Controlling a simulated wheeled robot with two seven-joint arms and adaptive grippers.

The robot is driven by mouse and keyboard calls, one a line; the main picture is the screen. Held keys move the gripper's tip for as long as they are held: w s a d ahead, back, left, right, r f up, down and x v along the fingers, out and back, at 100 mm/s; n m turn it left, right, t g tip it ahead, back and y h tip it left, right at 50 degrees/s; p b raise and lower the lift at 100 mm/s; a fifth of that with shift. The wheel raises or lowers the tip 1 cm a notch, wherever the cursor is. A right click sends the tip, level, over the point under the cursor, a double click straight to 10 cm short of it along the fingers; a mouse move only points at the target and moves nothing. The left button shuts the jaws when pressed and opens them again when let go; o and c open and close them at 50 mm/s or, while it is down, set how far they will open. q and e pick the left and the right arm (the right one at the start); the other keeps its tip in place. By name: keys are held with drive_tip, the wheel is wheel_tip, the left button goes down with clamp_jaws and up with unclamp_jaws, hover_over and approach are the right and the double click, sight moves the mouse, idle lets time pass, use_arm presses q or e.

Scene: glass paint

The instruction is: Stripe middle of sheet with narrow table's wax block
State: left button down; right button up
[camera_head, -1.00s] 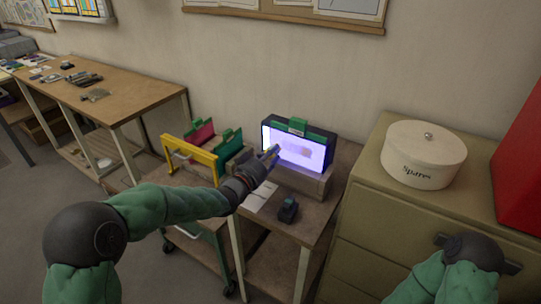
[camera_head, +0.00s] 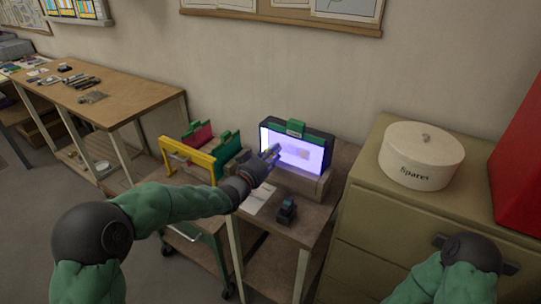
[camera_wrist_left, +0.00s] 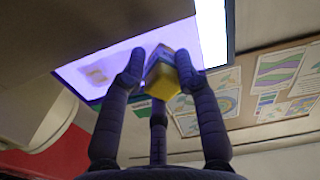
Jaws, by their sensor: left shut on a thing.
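The sheet (camera_head: 312,160) is a bright, pale violet lit panel in a dark frame with a green clip, standing upright on the narrow table (camera_head: 318,213). A small faint pinkish mark shows near its middle. My left gripper (camera_head: 271,155) is in front of the sheet's left part. My right gripper is out of view; only the right arm shows.
A cart with a yellow frame (camera_head: 190,158) and coloured panels stands left of the narrow table. A small dark object (camera_head: 287,210) and a paper (camera_head: 257,198) lie on the table's front. A drawer cabinet (camera_head: 375,205) with a round "Spares" box (camera_head: 421,158) stands at right.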

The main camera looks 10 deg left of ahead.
use_arm(q)
drive_tip(key=shift+w+d, duration=0.1)
drive_tip(key=shift+w, duration=0.1)
drive_tip(key=shift+s+d, duration=0.25)
drive_tip(key=shift+d, duration=0.35)
drive_tip(key=shift+s+d, duration=0.3)
drive_tip(key=shift+d, duration=0.35)
drive_tip(key=shift+s+d, duration=0.25)
drive_tip(key=shift+d, duration=0.35)
drive_tip(key=shift+s+d, duration=0.3)
drive_tip(key=shift+d, duration=0.6)
drive_tip(key=shift+s+d, duration=0.25)
drive_tip(key=shift+d, duration=0.6)
drive_tip(key=shift+a, duration=0.1)
drive_tip(key=shift+w+a, duration=0.45)
drive_tip(key=shift+a, duration=0.75)
drive_tip(key=shift+w+a, duration=0.45)
drive_tip(key=shift+a, duration=0.7)
drive_tip(key=shift+w+a, duration=0.45)
drive_tip(key=shift+a, duration=0.75)
drive_tip(key=v, duration=0.6)
